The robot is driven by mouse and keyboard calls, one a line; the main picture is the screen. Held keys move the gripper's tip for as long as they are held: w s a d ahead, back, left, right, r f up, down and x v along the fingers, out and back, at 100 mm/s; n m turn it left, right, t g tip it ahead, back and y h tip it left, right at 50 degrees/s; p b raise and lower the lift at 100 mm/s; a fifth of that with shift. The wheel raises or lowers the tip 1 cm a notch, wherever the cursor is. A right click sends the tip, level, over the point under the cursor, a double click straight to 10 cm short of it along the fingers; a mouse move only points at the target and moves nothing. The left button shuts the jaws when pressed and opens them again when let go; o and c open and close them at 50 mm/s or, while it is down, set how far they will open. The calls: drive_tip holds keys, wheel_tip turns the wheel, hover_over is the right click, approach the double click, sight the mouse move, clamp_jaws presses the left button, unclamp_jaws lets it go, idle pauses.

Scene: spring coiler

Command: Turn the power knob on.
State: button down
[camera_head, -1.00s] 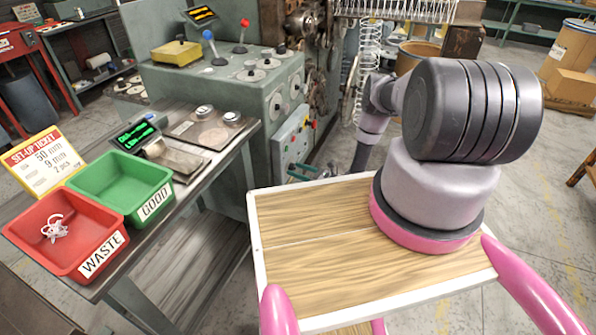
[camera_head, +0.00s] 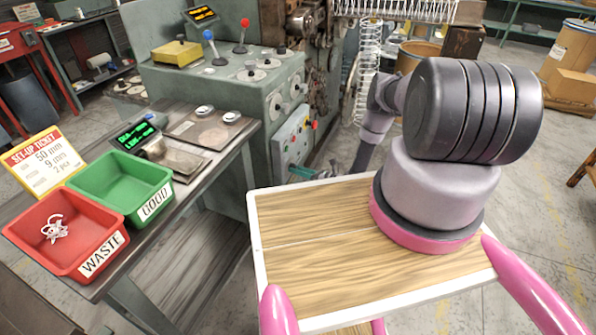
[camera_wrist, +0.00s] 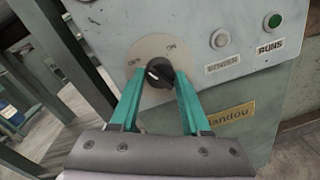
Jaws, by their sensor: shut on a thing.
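The power knob (camera_wrist: 160,71) is black and sits on a round pale plate (camera_wrist: 150,52) marked OFF at the left and ON at the right. My gripper (camera_wrist: 160,80) has its two teal fingers on either side of the knob and is shut on it. The knob's exact pointing direction is hard to tell. In the head view, my gripper (camera_head: 303,172) is at the lower part of the machine's grey side panel (camera_head: 293,140), and the knob cannot be made out there.
In the wrist view, a white POWER lamp (camera_wrist: 220,38) looks unlit beside a green RUNS lamp (camera_wrist: 273,21). A bench with a green GOOD bin (camera_head: 150,212) and a red WASTE bin (camera_head: 95,268) stands left. A coiled spring (camera_head: 366,75) hangs behind my arm.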

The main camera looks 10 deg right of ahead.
drive_tip(key=shift+r+m+g, duration=0.1)
drive_tip(key=shift+m+g, duration=0.2)
drive_tip(key=shift+m, duration=3.25)
drive_tip(key=shift+r+m+g, duration=0.1)
drive_tip(key=shift+m+g, duration=0.2)
drive_tip(key=shift+m, duration=3.25)
drive_tip(key=shift+c, duration=2)
unclamp_jaws()
drive_tip(key=shift+d, duration=0.1)
drive_tip(key=f+v, duration=0.1)
drive_tip(key=v, duration=0.9)
drive_tip(key=shift+s+d+r, duration=0.2)
drive_tip(key=shift+d+r, duration=0.15)
